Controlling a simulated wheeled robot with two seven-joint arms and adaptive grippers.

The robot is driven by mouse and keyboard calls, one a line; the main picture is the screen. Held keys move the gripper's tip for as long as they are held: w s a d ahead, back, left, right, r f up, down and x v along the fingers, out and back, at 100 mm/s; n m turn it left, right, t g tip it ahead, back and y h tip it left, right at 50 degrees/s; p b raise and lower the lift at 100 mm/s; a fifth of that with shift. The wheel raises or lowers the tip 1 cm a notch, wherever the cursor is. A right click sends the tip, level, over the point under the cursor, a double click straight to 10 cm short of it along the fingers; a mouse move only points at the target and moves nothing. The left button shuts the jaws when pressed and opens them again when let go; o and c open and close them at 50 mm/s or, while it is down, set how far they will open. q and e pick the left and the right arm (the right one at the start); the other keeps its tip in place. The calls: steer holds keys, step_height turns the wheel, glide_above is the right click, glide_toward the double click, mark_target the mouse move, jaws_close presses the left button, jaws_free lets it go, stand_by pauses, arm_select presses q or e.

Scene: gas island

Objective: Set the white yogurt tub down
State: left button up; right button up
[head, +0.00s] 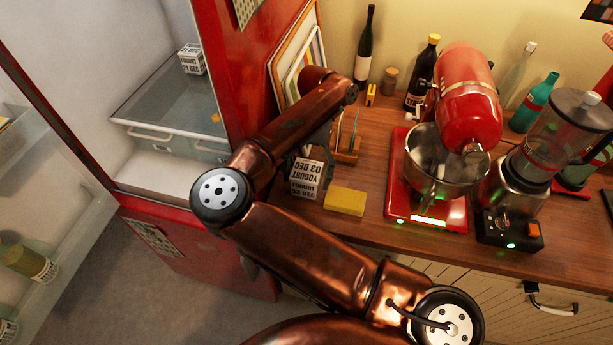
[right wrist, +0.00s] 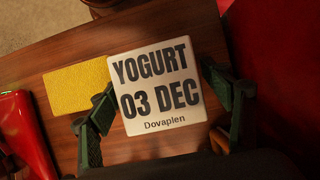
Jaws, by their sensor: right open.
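The white yogurt tub (head: 305,180), with "YOGURT 03 DEC" in black print, stands on the wooden counter by its left end, just left of a yellow sponge. In the right wrist view the tub's lettered face (right wrist: 158,88) fills the middle. My right gripper (right wrist: 164,108) is open, with one dark finger on each side of the tub; whether either finger touches it I cannot tell. In the head view this gripper (head: 316,150) is partly hidden behind the tub and my arm. My left gripper does not show.
The yellow sponge (head: 345,201) lies close beside the tub. A red stand mixer (head: 466,100) and a blender (head: 512,190) stand to the right. The red fridge is open at left, with another white tub (head: 191,58) inside. Bottles line the back wall.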

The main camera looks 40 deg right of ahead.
steer(key=shift+r, duration=0.1)
steer(key=shift+w+d+r, duration=0.1)
steer(key=shift+r, duration=0.25)
steer(key=p+v, duration=0.2)
steer(key=v, duration=0.9)
steer(key=shift+r+p, duration=0.15)
steer(key=shift+p, duration=0.15)
steer(key=shift+d+r, duration=0.1)
